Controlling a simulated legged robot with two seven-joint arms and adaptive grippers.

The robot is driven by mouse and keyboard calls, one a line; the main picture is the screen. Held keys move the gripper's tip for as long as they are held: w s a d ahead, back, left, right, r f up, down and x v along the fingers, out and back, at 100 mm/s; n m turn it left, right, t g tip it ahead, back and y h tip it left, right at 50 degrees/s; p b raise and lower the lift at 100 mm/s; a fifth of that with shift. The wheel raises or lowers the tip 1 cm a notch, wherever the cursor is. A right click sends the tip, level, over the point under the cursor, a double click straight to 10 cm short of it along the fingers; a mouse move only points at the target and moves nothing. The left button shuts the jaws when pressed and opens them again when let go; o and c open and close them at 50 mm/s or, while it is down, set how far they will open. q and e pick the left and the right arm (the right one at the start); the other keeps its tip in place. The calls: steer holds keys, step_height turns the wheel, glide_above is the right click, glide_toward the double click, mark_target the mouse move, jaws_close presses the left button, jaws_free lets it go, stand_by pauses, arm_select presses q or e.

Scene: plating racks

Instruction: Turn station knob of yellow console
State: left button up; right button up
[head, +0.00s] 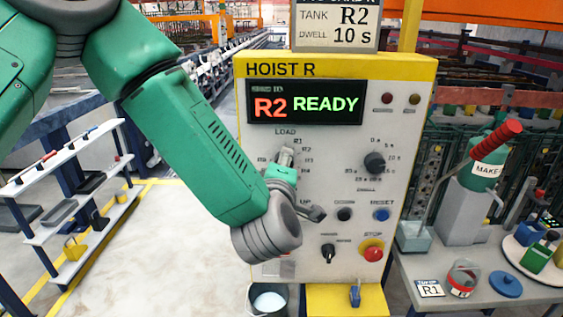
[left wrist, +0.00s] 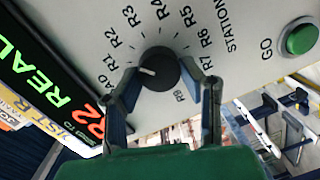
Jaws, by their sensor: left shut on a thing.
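The yellow-topped console, labelled HOIST R (head: 330,68), stands upright facing me, and its display (head: 305,104) reads "R2 READY". My left gripper (head: 287,156) reaches the upper left dial and hides much of it in the head view. In the left wrist view, the round black station knob (left wrist: 160,70) sits between the fingertips of my left gripper (left wrist: 168,80), which is shut on it. The knob's white mark points left, towards the R1 and LOAD side; the exact label is hard to tell. My right gripper is not in view.
A dwell knob (head: 375,162), a blue reset button (head: 381,214) and a red stop button (head: 372,251) are on the same panel. A green GO button (left wrist: 301,40) shows in the left wrist view. A bucket (head: 267,300) stands below; a cluttered table (head: 480,262) is at right.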

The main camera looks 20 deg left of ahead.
arm_select(q)
steer(key=shift+s+d+f+m, duration=0.15)
steer(key=shift+f+m, duration=0.15)
steer(key=shift+m, duration=0.4)
steer(key=shift+f, duration=0.1)
steer(key=o, duration=1.1)
steer(key=shift+o, duration=0.2)
steer(key=shift+r, duration=0.2)
steer(key=v, duration=1.1)
steer(key=shift+s+d+p, duration=0.25)
steer(key=shift+s+p, duration=0.05)
